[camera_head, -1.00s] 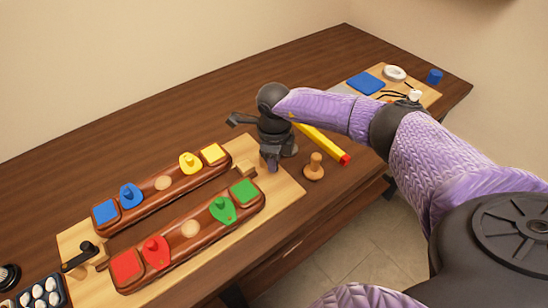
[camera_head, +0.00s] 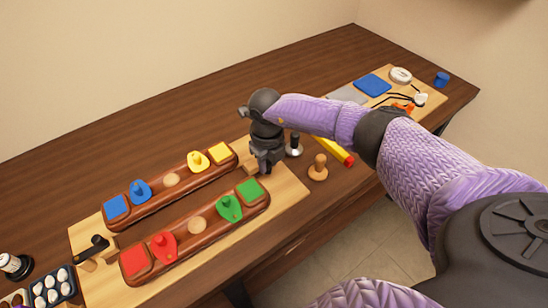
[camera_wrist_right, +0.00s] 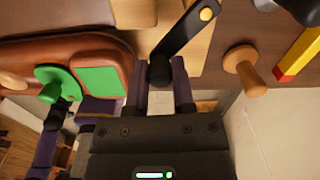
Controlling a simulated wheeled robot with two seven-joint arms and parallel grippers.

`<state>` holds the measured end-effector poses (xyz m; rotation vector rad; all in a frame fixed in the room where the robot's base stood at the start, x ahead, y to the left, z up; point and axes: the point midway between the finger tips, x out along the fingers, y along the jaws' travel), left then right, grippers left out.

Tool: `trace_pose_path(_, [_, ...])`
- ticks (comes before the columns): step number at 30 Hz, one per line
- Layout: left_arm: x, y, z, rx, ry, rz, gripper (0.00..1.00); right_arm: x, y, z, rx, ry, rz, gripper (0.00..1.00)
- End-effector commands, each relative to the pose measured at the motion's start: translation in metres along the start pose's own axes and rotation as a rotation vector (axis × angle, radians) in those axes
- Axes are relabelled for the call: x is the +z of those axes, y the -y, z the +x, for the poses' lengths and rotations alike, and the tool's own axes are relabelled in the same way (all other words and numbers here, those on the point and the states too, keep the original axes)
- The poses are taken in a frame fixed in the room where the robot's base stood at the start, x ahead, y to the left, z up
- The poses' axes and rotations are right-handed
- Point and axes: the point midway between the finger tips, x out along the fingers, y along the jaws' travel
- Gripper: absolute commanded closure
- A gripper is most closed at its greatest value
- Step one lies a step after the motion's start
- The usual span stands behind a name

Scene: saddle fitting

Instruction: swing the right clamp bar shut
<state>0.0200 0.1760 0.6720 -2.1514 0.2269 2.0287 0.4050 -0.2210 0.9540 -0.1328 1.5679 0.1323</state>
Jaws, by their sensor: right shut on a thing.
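My right gripper (camera_head: 266,168) is over the right end of the light wooden board (camera_head: 288,196). The right clamp bar (camera_wrist_right: 182,42) is a black bar with a gold pivot, seen in the right wrist view. The bar slants down from the pivot to a round black knob between the fingers of my right gripper (camera_wrist_right: 160,88), which is shut on it. In the head view my gripper hides this bar. The left clamp bar (camera_head: 93,247), also black, is at the board's left end. My left gripper is out of view.
Two long brown holders (camera_head: 205,231) with coloured blocks lie on the board, close beside my gripper. A wooden peg (camera_head: 318,168), a yellow bar with a red end (camera_head: 333,150) and a black-handled metal piece (camera_head: 294,148) stand or lie to the right. Bare table is behind.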

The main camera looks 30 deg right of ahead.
Motion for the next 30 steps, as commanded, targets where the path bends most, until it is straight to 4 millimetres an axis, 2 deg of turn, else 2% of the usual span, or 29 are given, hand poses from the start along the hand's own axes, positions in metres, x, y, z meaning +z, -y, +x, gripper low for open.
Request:
trace_pose_path(18, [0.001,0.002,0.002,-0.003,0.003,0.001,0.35,0.028,-0.015,0.0,0.001,0.003,0.569,1.0])
trace_pose_path(30, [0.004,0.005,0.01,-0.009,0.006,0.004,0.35,0.042,-0.016,0.0,0.002,0.003,0.815,1.0])
